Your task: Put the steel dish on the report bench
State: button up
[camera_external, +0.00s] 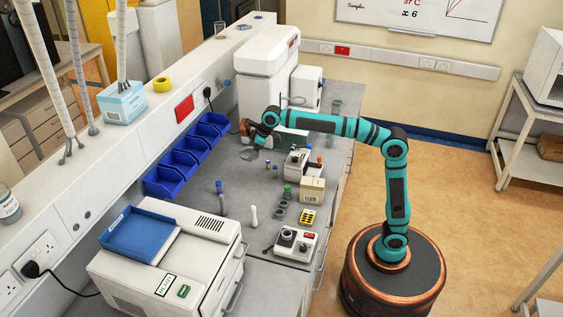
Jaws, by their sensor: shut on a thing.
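My gripper (252,146) is over the back part of the grey lab bench (237,196), near the blue bins. It is shut on a small round grey dish (248,155), which looks like the steel dish and appears held above the bench top. The fingers are small here and partly hidden by my wrist. No bench in view carries a readable report label, so I cannot tell which is the report bench.
Blue bins (183,160) line the bench's left side. A white instrument (266,65) stands behind my wrist. A balance-like device (296,163), a tan box (312,190) and small vials crowd the right side. A white shelf unit (523,160) stands far right. Open floor lies between.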

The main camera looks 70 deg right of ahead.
jog(key=s+d+r+m+h, duration=0.15)
jog(key=s+d, duration=0.45)
jog(key=d, duration=0.6)
jog(key=s+d+r+m, duration=0.15)
jog(key=s+d, duration=0.45)
jog(key=d, duration=0.6)
jog(key=s+d+r+m+h, duration=0.1)
jog(key=s+d+m, duration=0.1)
jog(key=s+d, duration=0.75)
jog(key=s+d+f+m+h, duration=0.1)
jog(key=s+d+f+m, duration=0.2)
jog(key=d, duration=0.7)
jog(key=s+d+f+h, duration=0.1)
jog(key=s+d+f, duration=0.3)
jog(key=d, duration=0.6)
jog(key=s+d+f+m+h, duration=0.15)
jog(key=d+f, duration=0.35)
jog(key=d, duration=0.5)
jog(key=shift+m+y, duration=0.25)
jog(key=shift+y, duration=0.15)
jog(key=shift+s+f, duration=0.15)
jog(key=shift+f, duration=2.3)
jog(key=shift+s+f, duration=0.1)
jog(key=shift+f, duration=2.3)
jog(key=shift+f, duration=0.1)
jog(key=o, duration=0.5)
jog(key=shift+o, duration=1.2)
jog(key=v, duration=1.2)
